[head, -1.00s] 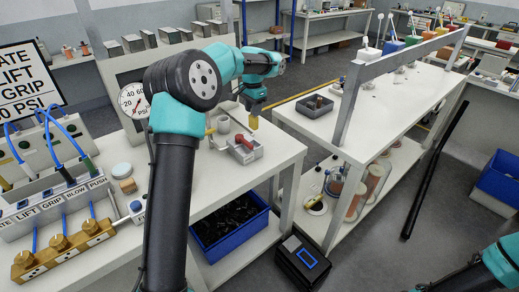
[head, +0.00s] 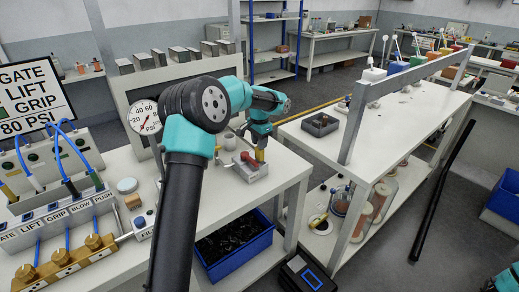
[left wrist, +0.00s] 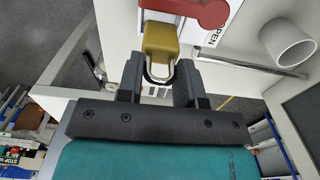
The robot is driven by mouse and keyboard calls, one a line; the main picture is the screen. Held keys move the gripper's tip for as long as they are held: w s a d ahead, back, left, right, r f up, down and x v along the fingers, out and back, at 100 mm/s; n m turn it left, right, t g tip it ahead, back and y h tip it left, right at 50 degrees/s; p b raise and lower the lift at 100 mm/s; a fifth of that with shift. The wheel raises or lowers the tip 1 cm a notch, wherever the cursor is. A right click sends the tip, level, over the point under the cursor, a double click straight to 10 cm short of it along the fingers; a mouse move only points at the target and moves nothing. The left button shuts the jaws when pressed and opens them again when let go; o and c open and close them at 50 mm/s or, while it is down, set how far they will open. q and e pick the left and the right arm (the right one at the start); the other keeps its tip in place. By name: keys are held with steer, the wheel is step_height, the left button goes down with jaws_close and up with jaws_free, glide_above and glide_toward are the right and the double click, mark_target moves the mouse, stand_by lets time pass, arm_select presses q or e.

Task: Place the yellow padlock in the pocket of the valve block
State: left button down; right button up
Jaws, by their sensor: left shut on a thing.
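My left gripper (left wrist: 158,82) is shut on the shackle of the yellow padlock (left wrist: 160,42), whose body points away from the fingers. In the head view my left gripper (head: 259,142) holds the padlock (head: 260,155) upright, body down, at the far right part of the grey valve block (head: 258,174). The block has a red lever (head: 248,165). In the left wrist view the red lever (left wrist: 198,11) lies just beyond the padlock, beside the word OPEN. I cannot tell whether the padlock touches the block, and its pocket is hidden. My right gripper is out of view.
A white-grey cylinder (head: 229,141) stands behind the block; it also shows in the left wrist view (left wrist: 287,42). A pressure gauge (head: 145,116) and a valve panel (head: 62,235) are to the left. A blue bin (head: 236,250) sits below. A grey tray (head: 320,124) is on the other bench.

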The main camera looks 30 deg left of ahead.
arm_select(q)
steer(key=shift+f, duration=1.7)
steer(key=shift+f, duration=0.1)
steer(key=c, duration=0.8)
jaws_free()
step_height(320, 180, up, 12)
steer(key=shift+r, duration=0.15)
